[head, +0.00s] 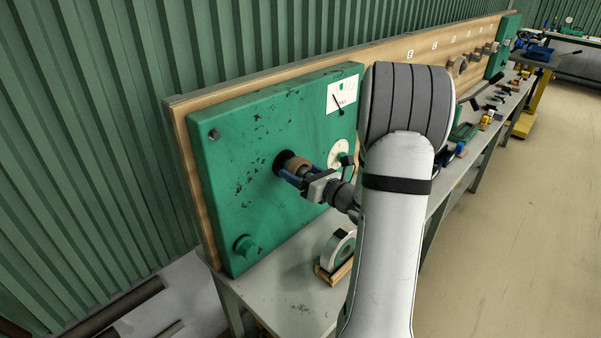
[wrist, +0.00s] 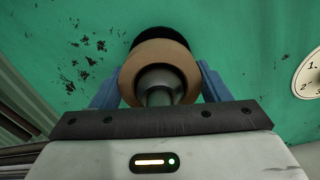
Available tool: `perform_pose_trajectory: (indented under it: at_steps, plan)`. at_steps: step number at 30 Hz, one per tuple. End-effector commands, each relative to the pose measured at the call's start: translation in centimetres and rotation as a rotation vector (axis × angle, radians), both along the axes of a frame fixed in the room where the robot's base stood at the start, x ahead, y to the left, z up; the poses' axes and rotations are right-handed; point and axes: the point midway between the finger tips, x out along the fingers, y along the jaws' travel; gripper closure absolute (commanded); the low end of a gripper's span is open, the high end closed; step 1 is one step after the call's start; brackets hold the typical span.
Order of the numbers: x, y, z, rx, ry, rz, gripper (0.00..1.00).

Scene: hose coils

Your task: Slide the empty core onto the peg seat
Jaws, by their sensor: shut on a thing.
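The empty core (head: 298,166) is a short brown ring, held in front of the green panel (head: 240,140). It also shows in the wrist view (wrist: 129,84), between the blue fingers of my gripper (head: 293,174). My gripper is shut on it. A grey, rounded metal peg (wrist: 157,82) shows inside the core's opening, so the core appears to be around it. Behind the core is the round black peg seat (head: 281,160) on the panel, partly hidden. I cannot tell whether the core touches the seat.
A green and white coil (head: 338,249) stands on a wooden block on the grey bench (head: 290,292). A white dial (head: 341,154) sits right of the seat. Tools line the bench beyond my arm.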

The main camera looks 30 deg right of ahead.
Motion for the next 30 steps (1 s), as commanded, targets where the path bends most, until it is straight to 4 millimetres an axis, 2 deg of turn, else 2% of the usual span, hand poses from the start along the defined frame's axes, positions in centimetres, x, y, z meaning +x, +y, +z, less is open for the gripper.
perform_pose_trajectory:
  at_steps: [3, 30]
  plan:
    - [0.0, 0.0, 0.0, 0.0, -0.001, 0.0, 0.58]
    - [-1.0, -0.6, 0.0, 0.0, -0.002, -0.003, 0.58]
